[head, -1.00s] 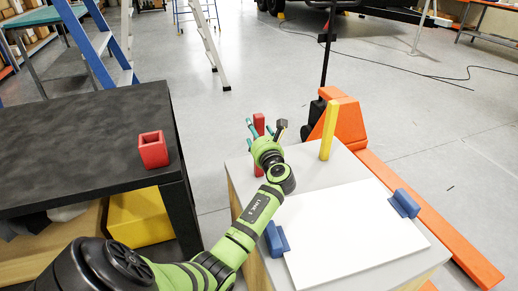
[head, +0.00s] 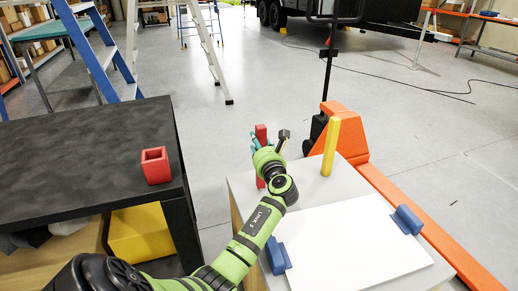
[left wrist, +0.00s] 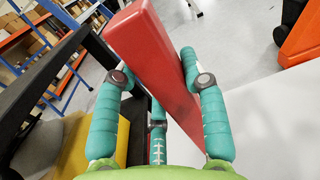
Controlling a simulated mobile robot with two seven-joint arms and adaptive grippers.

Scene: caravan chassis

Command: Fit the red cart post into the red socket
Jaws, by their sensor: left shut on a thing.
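The red cart post (head: 261,134) stands about upright in my left gripper (head: 264,151), at the far left of the grey-topped cart. In the left wrist view the red post (left wrist: 160,62) runs between the teal fingers of the left gripper (left wrist: 156,66), which is shut on it. The red socket (head: 156,167), a square open-topped block, sits near the right edge of the black table, left of the gripper. My right gripper is not in view.
A yellow post (head: 330,147) stands upright on the cart, right of the gripper. A white board (head: 350,245) with blue blocks (head: 406,219) covers the cart's near part. The black table (head: 80,145) is mostly bare. An orange pallet jack (head: 350,131) stands beyond the cart.

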